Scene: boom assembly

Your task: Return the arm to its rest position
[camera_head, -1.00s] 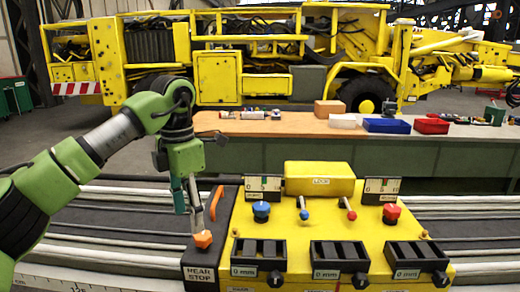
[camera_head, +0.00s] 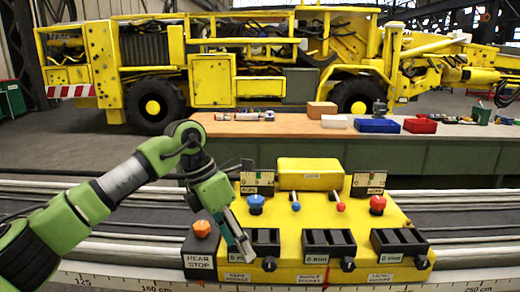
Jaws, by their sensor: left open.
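My left arm comes in from the left, and its green and grey gripper (camera_head: 240,246) points down and to the right. The gripper is open, with its fingertips at the left side of the left black slotted block (camera_head: 265,242) on the yellow control console (camera_head: 300,226). I cannot tell whether it touches the block. No held object shows between the fingers. An orange knob (camera_head: 202,228) sits on the black block labelled REAR STOP (camera_head: 199,262), left of the gripper. My right gripper is not in view.
The console carries a blue knob (camera_head: 255,205), a red knob (camera_head: 377,205) and two small levers. A ruler strip (camera_head: 120,284) runs along the front. Behind are a workbench (camera_head: 270,128) with trays and a box, and a large yellow machine (camera_head: 213,79).

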